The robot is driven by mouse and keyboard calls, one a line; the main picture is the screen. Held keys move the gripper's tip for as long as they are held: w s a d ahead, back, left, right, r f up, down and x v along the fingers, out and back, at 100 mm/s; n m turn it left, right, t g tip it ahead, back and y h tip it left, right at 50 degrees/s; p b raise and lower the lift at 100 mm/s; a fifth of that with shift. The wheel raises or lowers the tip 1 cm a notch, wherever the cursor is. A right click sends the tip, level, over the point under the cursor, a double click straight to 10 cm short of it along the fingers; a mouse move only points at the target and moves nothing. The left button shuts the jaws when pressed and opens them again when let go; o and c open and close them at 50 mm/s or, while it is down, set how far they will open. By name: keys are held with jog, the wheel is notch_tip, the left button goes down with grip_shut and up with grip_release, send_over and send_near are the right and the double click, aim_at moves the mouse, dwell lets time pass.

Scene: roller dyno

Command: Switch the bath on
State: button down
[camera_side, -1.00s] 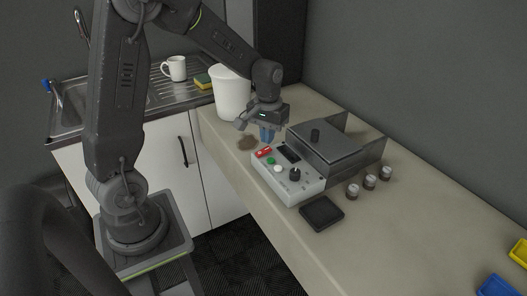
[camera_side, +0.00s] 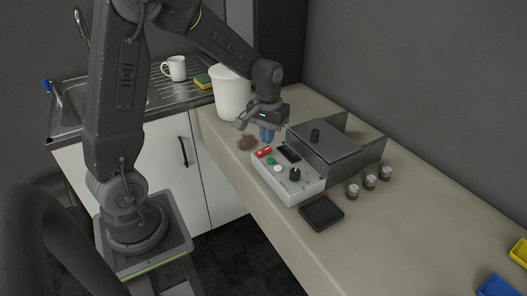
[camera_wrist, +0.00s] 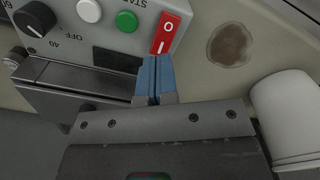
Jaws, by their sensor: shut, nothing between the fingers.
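The bath (camera_side: 330,140) is a grey metal box with a lidded top and a black knob. Its light grey control panel (camera_side: 288,180) carries a red rocker switch (camera_side: 264,152), a green button (camera_side: 271,161), a white button (camera_side: 278,169) and a black dial (camera_side: 295,174). In the wrist view the red switch (camera_wrist: 166,33) shows "O" and "I" marks. My gripper (camera_side: 267,138) is shut and empty, with blue fingertips just above the panel's switch end. In the wrist view the fingertips (camera_wrist: 155,75) sit just below the switch; I cannot tell whether they touch it.
A white bin (camera_side: 232,95) stands behind my gripper. A brown stain (camera_side: 247,143) marks the counter beside the panel. A black tray (camera_side: 321,212) and several small jars (camera_side: 370,181) stand in front of the bath. The right counter is mostly clear.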

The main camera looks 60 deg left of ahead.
aim_at(268, 149)
jog(key=shift+f, duration=1.35)
dwell(0.5)
jog(key=shift+r, duration=3.55)
jog(key=shift+r, duration=0.1)
jog(key=s+d+r+m+t, duration=0.2)
jog(key=s+d+r+m, duration=0.1)
jog(key=s+d, duration=0.3)
jog(key=s+d+r+m+t, duration=0.3)
jog(key=s+d+r, duration=0.3)
jog(key=s, duration=0.4)
jog(key=shift+s+t, duration=0.3)
